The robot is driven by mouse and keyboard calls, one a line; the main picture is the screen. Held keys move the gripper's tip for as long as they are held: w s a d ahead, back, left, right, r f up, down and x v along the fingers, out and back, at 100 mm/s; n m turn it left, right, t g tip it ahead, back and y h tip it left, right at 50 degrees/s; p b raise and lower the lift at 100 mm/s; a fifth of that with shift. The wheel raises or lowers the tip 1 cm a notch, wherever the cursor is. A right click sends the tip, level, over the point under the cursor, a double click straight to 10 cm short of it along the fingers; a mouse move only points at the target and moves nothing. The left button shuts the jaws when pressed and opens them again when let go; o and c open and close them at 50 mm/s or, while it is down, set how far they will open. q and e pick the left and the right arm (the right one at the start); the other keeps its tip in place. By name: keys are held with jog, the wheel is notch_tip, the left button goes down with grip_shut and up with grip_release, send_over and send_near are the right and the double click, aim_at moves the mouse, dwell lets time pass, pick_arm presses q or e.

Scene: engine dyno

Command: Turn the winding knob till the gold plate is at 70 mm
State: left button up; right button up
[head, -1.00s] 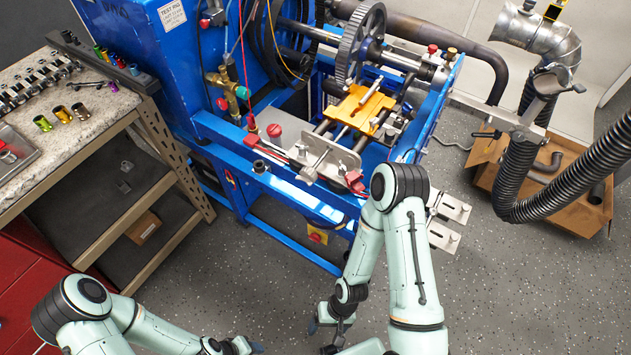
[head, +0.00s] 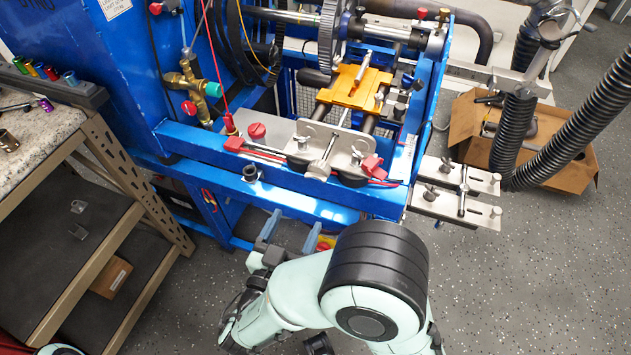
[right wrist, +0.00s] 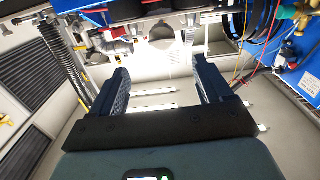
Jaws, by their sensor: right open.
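The gold plate (head: 345,91) lies across two rods inside the blue rig, behind an upright steel plate (head: 342,146). A handled shaft (head: 319,166) is at the front of that plate. A dark round knob (head: 250,173) sits on the blue front rail. I cannot tell which part is the winding knob, and no millimetre scale is readable. My right gripper (head: 291,231) is open and empty, below and in front of the rail, apart from it. In the right wrist view its two fingers (right wrist: 160,88) stand apart with nothing between them. My left gripper is out of view.
Red clamps (head: 372,167) and a red knob (head: 257,131) crowd the rig's front. Slotted steel brackets (head: 455,190) stick out at its right. A workbench (head: 60,125) stands at left, a cardboard box (head: 560,155) at right. Floor at lower right is clear.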

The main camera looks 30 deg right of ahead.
aim_at(314, 180)
jog(key=x, duration=0.4)
jog(key=p+x, duration=0.1)
jog(key=x, duration=0.8)
jog(key=shift+w+r+p, duration=0.25)
jog(key=shift+r+p, duration=0.05)
jog(key=shift+r, duration=0.1)
jog(key=c, duration=1)
